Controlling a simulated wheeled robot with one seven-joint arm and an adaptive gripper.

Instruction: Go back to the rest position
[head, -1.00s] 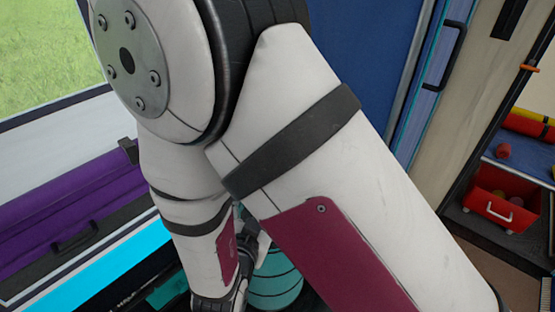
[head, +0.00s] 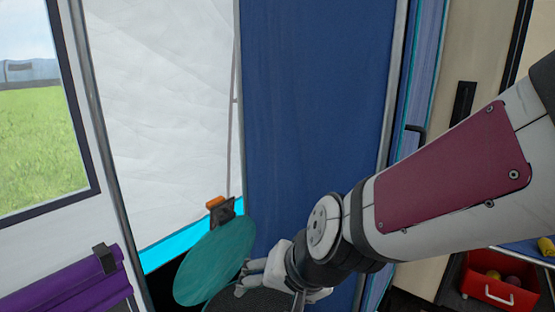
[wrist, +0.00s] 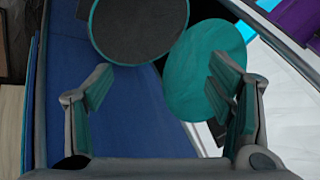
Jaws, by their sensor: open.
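My gripper (wrist: 160,85) is open in the wrist view, its two teal-padded fingers wide apart with nothing held between them. In the head view my gripper (head: 246,279) is low in the middle, partly hidden by its own wrist, just right of a teal oval disc (head: 212,262). The teal disc (wrist: 203,75) also shows in the wrist view, beyond the right finger, which overlaps its edge. A dark round top with a teal rim (wrist: 138,28) is beyond the gap between the fingers. I cannot tell whether the gripper touches either one.
A blue panel (head: 310,120) stands behind my arm. A purple roll (head: 70,285) is at the lower left, below a window (head: 35,120). A red drawer (head: 500,285) holding small balls is at the lower right. A white tent wall (head: 160,110) is left of the panel.

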